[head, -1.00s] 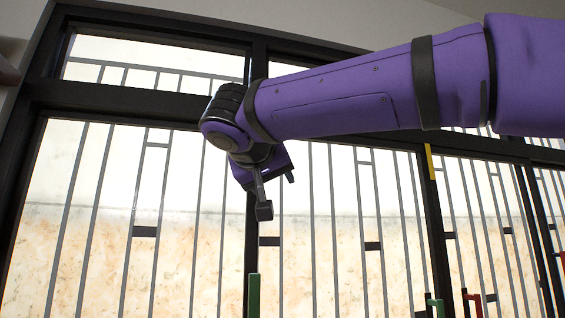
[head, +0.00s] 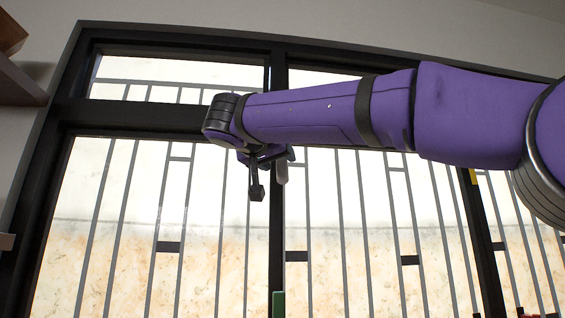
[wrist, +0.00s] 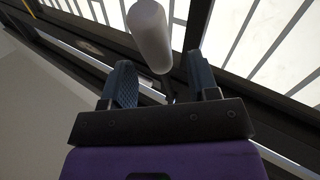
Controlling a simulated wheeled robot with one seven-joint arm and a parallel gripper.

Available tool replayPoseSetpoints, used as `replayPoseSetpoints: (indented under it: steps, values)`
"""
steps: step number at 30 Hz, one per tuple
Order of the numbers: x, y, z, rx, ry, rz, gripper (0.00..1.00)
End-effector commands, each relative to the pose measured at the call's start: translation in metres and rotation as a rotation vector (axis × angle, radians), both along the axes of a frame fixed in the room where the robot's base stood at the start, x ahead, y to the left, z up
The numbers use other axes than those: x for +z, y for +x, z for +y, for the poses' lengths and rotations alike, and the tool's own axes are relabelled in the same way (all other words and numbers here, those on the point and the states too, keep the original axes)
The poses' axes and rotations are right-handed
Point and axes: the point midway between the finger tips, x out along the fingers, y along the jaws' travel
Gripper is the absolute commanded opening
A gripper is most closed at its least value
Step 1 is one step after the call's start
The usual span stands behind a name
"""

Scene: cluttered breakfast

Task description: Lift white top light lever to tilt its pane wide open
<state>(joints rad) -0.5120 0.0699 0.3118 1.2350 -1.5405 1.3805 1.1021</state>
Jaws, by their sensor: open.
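A white, rounded lever (wrist: 150,35) stands just beyond my gripper (wrist: 162,82) in the wrist view, in line with the space between the fingers. The two dark fingers are apart, and nothing is visibly clamped between them. In the head view, a pale bar that looks like the same lever (head: 282,172) hangs beside my gripper (head: 266,172), in front of the dark window post. The top light panes, left (head: 180,78) and right (head: 312,77), sit above the dark crossbar. Both look closed; my arm covers part of the right one. Whether fingers touch the lever cannot be told.
The dark window frame (head: 275,245) and grey bars stand behind my gripper. A green handle (head: 278,304) is low on the post, a yellow piece (head: 473,176) is to the right. Wooden shelves (head: 18,85) jut out at the left edge.

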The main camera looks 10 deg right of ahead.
Motion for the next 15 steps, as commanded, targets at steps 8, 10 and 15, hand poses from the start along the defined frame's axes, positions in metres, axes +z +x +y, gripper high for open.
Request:
replayPoseSetpoints:
  steps: [8,10,15]
  values:
    - [0.000,0.024,-0.015,0.000,0.000,0.001,0.55]
    - [0.000,0.025,-0.016,0.000,0.000,0.001,0.55]
    - [0.000,0.026,-0.016,0.001,0.000,0.002,0.55]
